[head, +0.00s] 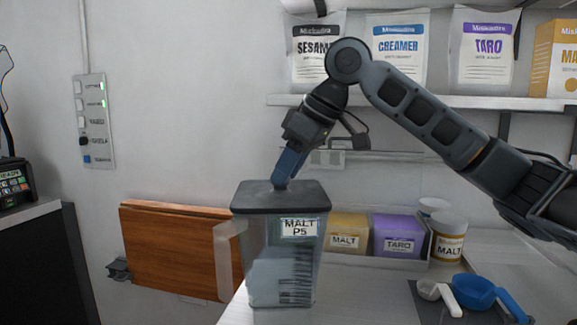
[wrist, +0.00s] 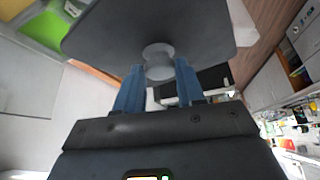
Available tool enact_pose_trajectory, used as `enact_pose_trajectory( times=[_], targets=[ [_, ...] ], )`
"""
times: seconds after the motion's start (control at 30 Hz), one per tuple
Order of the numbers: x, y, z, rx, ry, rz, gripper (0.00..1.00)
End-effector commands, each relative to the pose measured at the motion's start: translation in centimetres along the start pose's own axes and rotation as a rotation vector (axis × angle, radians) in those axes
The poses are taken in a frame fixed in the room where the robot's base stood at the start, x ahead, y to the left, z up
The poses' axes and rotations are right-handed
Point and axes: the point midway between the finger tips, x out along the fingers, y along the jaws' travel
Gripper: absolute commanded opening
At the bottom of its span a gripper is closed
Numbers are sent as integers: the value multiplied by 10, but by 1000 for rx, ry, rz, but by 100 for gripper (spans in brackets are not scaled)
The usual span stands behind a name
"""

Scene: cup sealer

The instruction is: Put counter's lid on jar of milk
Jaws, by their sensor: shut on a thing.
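A clear pitcher-like jar (head: 270,265) with a handle on its left side stands upright on the white counter. Its label reads "MALT P5", and pale contents show through its wall. A dark grey, rounded-square lid (head: 255,197) is at the jar's top, roughly level and lined up with the rim. I cannot tell whether it is fully seated. My gripper (head: 281,184) points down at the lid's centre. In the wrist view, the blue fingers of my gripper (wrist: 158,75) are shut on the round knob of the lid (wrist: 120,30).
Malt (head: 347,232) and taro (head: 397,236) boxes and a malt jar (head: 447,242) stand behind on the right. Blue and white scoops (head: 475,290) lie on a dark mat at front right. A shelf (head: 400,101) with bags is above. A wooden board (head: 170,250) is at left.

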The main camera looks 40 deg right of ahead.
Motion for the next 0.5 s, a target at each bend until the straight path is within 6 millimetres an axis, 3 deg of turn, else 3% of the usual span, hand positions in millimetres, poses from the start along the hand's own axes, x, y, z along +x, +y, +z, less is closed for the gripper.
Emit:
enact_pose_trajectory(
  times=[0.23, 0.27, 0.5],
  targets=[
    [0, 0, 0, 0, 0, 0, 0],
    [0, 0, 0, 0, 0, 0, 40],
    [0, 0, 0, 0, 0, 0, 63]
  ],
)
